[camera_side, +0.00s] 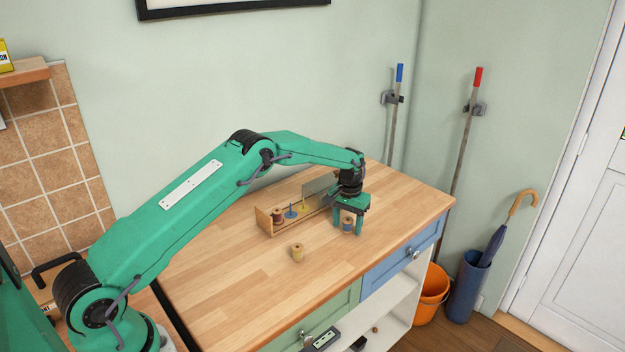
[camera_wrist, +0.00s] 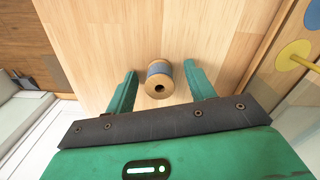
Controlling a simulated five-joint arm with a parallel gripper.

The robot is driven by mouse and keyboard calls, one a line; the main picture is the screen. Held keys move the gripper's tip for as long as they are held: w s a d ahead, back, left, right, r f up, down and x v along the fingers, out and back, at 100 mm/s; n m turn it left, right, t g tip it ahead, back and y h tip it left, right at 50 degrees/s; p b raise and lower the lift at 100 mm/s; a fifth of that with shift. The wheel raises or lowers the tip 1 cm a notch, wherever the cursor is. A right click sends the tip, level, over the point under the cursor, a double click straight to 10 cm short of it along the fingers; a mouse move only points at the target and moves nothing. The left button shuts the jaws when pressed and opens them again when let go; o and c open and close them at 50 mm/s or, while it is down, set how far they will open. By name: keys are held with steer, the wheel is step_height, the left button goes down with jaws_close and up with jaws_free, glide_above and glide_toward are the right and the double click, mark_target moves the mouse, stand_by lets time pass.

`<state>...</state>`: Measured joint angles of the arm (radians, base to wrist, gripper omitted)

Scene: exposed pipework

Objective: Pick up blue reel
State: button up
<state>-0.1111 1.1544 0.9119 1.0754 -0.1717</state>
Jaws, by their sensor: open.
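The blue reel (camera_side: 347,226) stands on the wooden worktop, under my gripper. In the wrist view the reel (camera_wrist: 159,72) shows wooden ends with a dull blue band of thread and a dark centre hole. My gripper (camera_wrist: 158,76) is open, with one green finger on each side of the reel.
The worktop's front left is clear.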

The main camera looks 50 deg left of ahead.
steer(key=c, duration=1)
steer(key=shift+r, duration=0.8)
steer(key=r, duration=0.3)
steer(key=shift+s+d, duration=0.15)
steer(key=shift+d, duration=0.2)
steer(key=s+d+r, duration=0.1)
steer(key=d+r, duration=0.1)
steer(key=d, duration=0.1)
steer(key=s+d+r, duration=0.2)
steer(key=d, duration=0.1)
steer(key=s+d+r, duration=0.1)
steer(key=d+r, duration=0.1)
steer(key=d, duration=0.2)
steer(key=shift+s+r, duration=0.2)
steer(key=shift+s, duration=0.1)
steer(key=shift+a, duration=0.1)
steer(key=n, duration=0.3)
glide_toward(349, 221)
steer(key=s+a+r, duration=0.1)
steer(key=s+a, duration=0.1)
steer(key=s, duration=0.3)
steer(key=s+a+n, duration=0.1)
steer(key=a, duration=0.3)
steer(key=s+a+n, duration=0.1)
steer(key=a, duration=0.4)
steer(key=s+a+r+n, duration=0.1)
steer(key=a, duration=0.4)
steer(key=shift+s+a, duration=0.15)
